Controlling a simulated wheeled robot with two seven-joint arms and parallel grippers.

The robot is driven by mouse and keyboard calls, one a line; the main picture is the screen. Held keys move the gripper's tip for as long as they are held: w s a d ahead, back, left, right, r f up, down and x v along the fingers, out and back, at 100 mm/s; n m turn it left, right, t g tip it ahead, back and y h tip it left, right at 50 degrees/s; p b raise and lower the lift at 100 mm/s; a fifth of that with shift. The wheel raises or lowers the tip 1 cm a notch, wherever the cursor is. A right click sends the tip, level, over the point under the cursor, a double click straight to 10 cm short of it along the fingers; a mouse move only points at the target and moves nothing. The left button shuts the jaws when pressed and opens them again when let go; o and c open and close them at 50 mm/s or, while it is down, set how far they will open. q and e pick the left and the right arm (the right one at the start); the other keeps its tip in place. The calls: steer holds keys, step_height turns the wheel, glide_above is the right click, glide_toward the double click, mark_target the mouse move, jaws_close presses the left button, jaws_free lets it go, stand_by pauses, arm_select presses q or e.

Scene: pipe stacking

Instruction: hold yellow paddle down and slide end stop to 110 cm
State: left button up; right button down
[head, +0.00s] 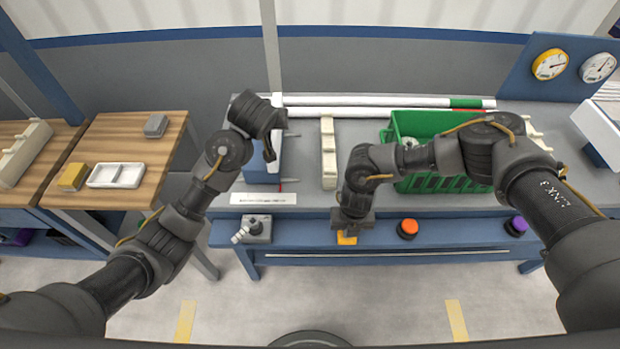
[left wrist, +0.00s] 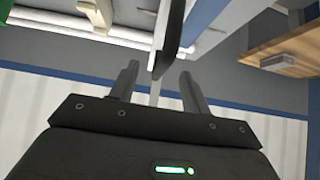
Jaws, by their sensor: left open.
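The yellow paddle (head: 346,239) shows on the blue front rail, mostly covered by my right gripper (head: 352,222), which points down onto it. Its fingertips are hidden, so I cannot tell whether they are open or shut. My left gripper (head: 272,145) is at the left end of the grey bench, by a blue and white upright piece (head: 262,166) that may be the end stop. In the left wrist view the fingers (left wrist: 159,85) are apart. A thin upright plate with a dark edge (left wrist: 170,40) shows between or just beyond them; contact cannot be told.
White pipes (head: 370,100) lie along the bench's back, one with a green band. A green crate (head: 445,180) stands right of a cream block (head: 328,150). An orange button (head: 408,227) and a purple button (head: 516,225) sit on the front rail. A wooden table (head: 120,150) stands left.

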arm_select(q)
steer(key=shift+x, duration=1.55)
jaws_close()
